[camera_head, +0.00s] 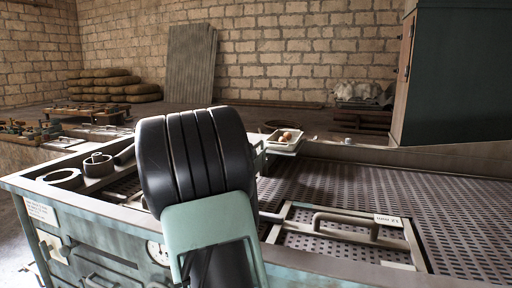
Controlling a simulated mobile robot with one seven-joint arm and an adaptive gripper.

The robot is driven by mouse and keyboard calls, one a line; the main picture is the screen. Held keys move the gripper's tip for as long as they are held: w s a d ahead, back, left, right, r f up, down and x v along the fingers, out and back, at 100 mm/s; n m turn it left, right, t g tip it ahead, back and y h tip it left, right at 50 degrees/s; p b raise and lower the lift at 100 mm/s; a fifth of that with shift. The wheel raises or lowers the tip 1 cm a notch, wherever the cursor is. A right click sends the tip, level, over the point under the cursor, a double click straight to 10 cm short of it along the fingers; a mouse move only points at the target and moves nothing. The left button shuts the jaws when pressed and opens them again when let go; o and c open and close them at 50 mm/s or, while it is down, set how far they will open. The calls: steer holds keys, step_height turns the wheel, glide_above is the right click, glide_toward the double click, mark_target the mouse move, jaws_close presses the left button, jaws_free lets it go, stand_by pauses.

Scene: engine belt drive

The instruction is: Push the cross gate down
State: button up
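A framed metal panel (407,245) with a raised bar handle (346,229) lies at the right front of the perforated bench top. It may be the cross gate; I cannot tell for sure. A small white label (388,220) is at its upper right corner. My arm, black and ribbed with a pale green link, stands large in the middle of the view. It hides the bench behind it and covers the ground close to the panel's left edge. My gripper is not visible.
The green bench (100,245) has rings and a cylinder on its left end. A white tray (285,142) with round brown items stands behind my arm. A dark green cabinet (455,75) is at the back right. The perforated surface (450,200) right of the panel is clear.

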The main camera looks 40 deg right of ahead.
mark_target(255, 145)
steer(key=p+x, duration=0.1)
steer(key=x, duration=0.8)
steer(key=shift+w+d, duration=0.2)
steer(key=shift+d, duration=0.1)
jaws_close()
